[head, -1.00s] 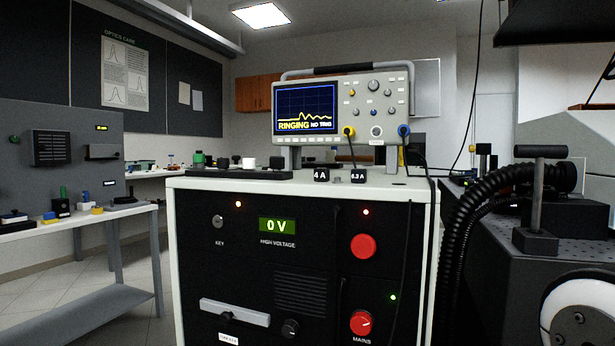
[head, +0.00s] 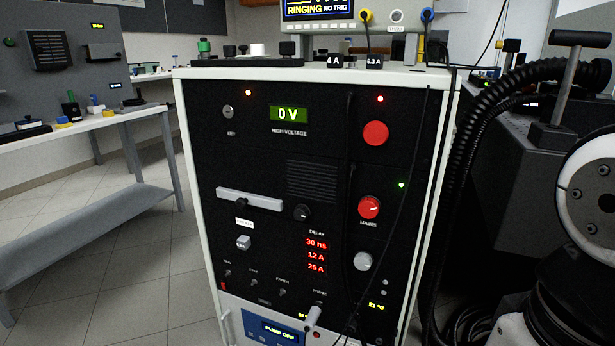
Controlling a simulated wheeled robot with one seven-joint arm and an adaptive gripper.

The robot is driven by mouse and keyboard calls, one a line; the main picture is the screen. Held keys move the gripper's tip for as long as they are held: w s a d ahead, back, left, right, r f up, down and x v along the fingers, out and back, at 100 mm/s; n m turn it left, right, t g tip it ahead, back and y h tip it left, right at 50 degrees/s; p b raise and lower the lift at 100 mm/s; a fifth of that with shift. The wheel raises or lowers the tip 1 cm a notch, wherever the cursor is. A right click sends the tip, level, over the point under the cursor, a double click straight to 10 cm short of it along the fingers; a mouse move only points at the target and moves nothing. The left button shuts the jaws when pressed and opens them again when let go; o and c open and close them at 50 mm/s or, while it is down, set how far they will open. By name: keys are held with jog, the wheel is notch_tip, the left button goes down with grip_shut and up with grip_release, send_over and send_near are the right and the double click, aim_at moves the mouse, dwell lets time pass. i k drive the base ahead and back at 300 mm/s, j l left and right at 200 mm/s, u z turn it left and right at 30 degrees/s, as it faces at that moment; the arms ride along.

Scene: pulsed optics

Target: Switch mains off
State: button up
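The red mains knob (head: 369,207) is on the right side of the black rack front (head: 262,180), with a pale pointer mark on it and a small, blurred label below. A green lamp (head: 401,185) glows up and to the right of it. A plain red button (head: 375,133) sits higher on the same panel, with a red lamp (head: 380,99) lit above. The green high voltage display (head: 288,114) reads 0 V. White and dark parts of my arm show at the right edge. My gripper is not in view.
A black cable (head: 408,155) hangs down the rack front just right of the mains knob. A ribbed black hose (head: 462,190) runs along the rack's right side. The tiled floor (head: 120,275) at left is clear.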

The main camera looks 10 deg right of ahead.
aim_at(369, 206)
jog(key=k+l+u, duration=0.15)
jog(key=u, duration=0.2)
jog(key=k+l+u, duration=0.15)
jog(key=u, duration=0.2)
